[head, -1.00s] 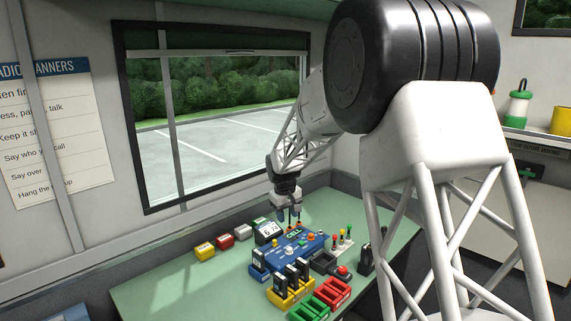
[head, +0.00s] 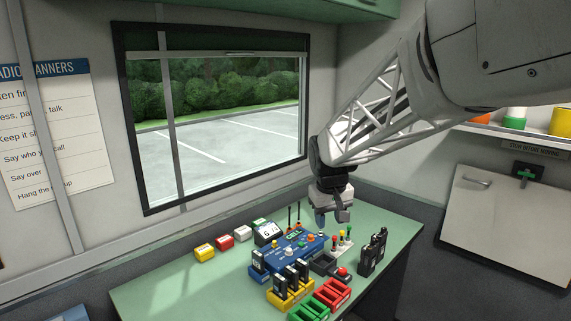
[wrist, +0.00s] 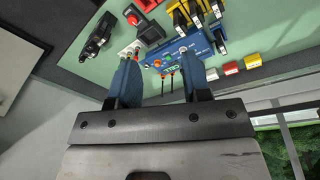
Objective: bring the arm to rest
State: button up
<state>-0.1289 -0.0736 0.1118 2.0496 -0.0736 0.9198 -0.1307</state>
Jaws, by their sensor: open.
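My gripper (head: 332,219) hangs above the back right part of the green table (head: 150,297), just over the right end of the blue console (head: 286,252). In the wrist view its two blue fingers (wrist: 160,88) stand apart with nothing between them. The blue console (wrist: 188,52) lies beyond the fingertips in that view. My arm reaches in from the upper right of the head view and bends down at the wrist.
Yellow (head: 204,250), red (head: 225,242) and white (head: 243,232) boxes sit along the back. Green (head: 307,311) and red (head: 334,294) trays and a yellow rack (head: 290,293) of radios stand in front. Black radios (head: 373,252) stand right. The table's left part is clear.

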jog(key=s+d+f+m, duration=0.1)
jog(key=s+d, duration=0.2)
jog(key=s, duration=1.3)
jog(key=s+d+m+t, duration=0.1)
jog(key=s+d, duration=0.3)
jog(key=s, duration=1.3)
jog(key=shift+d+f+m, duration=0.2)
jog(key=shift+f+m, duration=0.15)
jog(key=shift+m, duration=0.45)
jog(key=shift+w, duration=0.1)
